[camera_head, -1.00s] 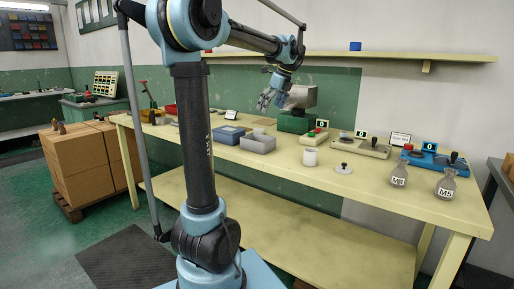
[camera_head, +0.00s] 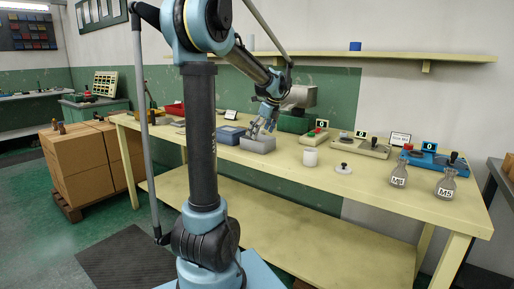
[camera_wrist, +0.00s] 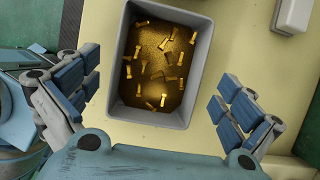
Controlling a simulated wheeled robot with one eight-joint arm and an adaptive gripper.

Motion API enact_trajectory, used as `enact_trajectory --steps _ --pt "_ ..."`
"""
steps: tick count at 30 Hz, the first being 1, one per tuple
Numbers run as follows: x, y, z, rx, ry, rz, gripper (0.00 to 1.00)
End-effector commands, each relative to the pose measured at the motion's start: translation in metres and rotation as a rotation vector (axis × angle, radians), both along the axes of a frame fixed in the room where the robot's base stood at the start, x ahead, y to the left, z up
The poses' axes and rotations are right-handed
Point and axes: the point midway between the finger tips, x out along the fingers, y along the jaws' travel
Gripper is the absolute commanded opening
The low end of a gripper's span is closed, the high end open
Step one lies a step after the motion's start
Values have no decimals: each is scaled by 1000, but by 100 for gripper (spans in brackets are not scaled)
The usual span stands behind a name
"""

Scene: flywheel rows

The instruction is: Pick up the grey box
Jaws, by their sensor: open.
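The grey box (camera_head: 258,146) stands on the yellow table, right of a blue box. It is an open-topped bin, and in the wrist view its grey rim (camera_wrist: 152,119) surrounds several brass-coloured pieces. My gripper (camera_head: 264,124) is just above the grey box in the head view. In the wrist view my gripper (camera_wrist: 158,88) is open, with one blue-padded finger left of the box and one right of it. Neither finger appears to touch the box. The exact height of the fingers above the table cannot be told.
The blue box (camera_head: 230,134) is close on the left. A white cup (camera_head: 310,157) and a small lidded knob (camera_head: 343,168) stand to the right. A green machine (camera_head: 293,122) is behind. Two labelled flasks (camera_head: 399,174) are at the right. The table front (camera_head: 275,172) is clear.

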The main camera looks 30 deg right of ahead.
Motion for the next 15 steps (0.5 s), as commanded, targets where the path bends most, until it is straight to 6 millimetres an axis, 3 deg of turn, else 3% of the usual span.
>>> enact_trajectory --steps 7,15 --pt "11 5 -30 -1 0 2 100" --pt "13 6 -36 0 0 1 100"
